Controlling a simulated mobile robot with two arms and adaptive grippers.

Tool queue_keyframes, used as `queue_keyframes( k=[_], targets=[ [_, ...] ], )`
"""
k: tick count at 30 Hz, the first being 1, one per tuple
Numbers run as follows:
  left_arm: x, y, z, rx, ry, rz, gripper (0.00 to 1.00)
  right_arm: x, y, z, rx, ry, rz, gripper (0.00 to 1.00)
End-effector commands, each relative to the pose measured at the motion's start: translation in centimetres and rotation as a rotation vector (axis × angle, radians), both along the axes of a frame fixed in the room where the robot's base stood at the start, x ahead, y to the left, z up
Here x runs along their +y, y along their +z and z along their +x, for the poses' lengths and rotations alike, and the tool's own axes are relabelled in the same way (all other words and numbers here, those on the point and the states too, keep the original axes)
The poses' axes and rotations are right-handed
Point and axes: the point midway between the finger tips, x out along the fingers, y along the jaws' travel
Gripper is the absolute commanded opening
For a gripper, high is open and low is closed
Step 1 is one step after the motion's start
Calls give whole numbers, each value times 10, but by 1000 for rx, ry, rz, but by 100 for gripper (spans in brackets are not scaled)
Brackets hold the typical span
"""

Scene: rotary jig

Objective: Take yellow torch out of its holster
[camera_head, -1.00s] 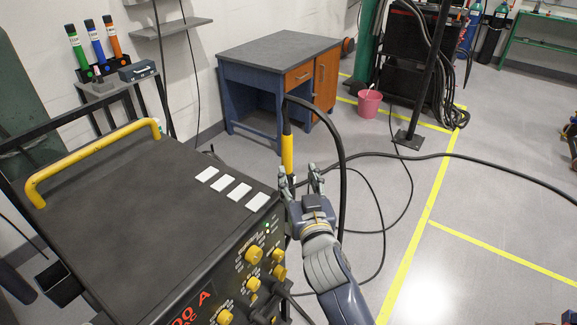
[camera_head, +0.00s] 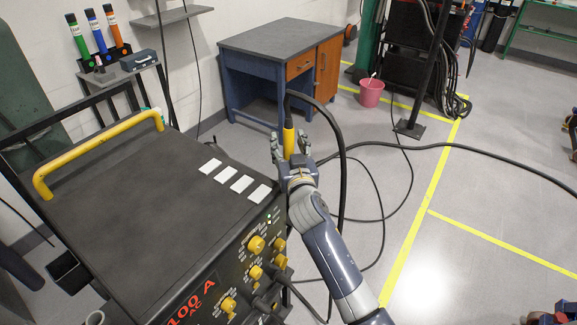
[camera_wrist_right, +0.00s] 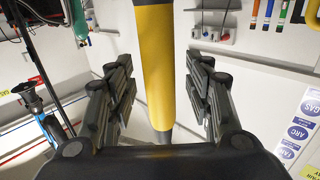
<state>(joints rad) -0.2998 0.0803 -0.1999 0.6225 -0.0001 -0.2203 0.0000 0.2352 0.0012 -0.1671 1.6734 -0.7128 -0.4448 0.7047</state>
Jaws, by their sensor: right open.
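The yellow torch (camera_head: 289,137) stands upright at the far right corner of the black welding machine (camera_head: 150,190), with a black cable curving from its top. In the right wrist view the yellow torch body (camera_wrist_right: 156,65) runs vertically between the spread fingers. My right gripper (camera_head: 290,143) is open around the torch, with a finger on each side. A gap shows between the torch and each finger in the right wrist view (camera_wrist_right: 160,90). The holster is hidden behind my gripper and the machine. My left gripper is not in view.
A blue desk (camera_head: 275,60) with orange drawers stands behind the torch. The torch's black cable (camera_head: 342,150) loops down close to my right arm and across the floor. A yellow handle (camera_head: 95,150) crosses the machine top. Open floor lies to the right.

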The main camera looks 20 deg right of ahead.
Motion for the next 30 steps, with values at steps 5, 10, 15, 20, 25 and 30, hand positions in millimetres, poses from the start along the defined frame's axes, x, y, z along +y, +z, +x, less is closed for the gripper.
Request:
queue_keyframes(
  k=[5, 10, 15, 20, 25, 30],
  targets=[
    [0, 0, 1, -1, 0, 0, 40, -1, 0, 3, 0, 0, -1, 48],
    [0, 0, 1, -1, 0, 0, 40, -1, -1, 3, 0, 0, -1, 34],
    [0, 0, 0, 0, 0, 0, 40, 0, -1, 3, 0, 0, -1, 0],
    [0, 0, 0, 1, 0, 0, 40, 0, 2, 3, -4, 1, 0, 0],
    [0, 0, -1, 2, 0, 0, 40, 0, 3, 3, -4, 1, 0, 0],
    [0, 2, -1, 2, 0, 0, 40, 0, 13, 3, -8, 1, 0, 0]
  ],
)
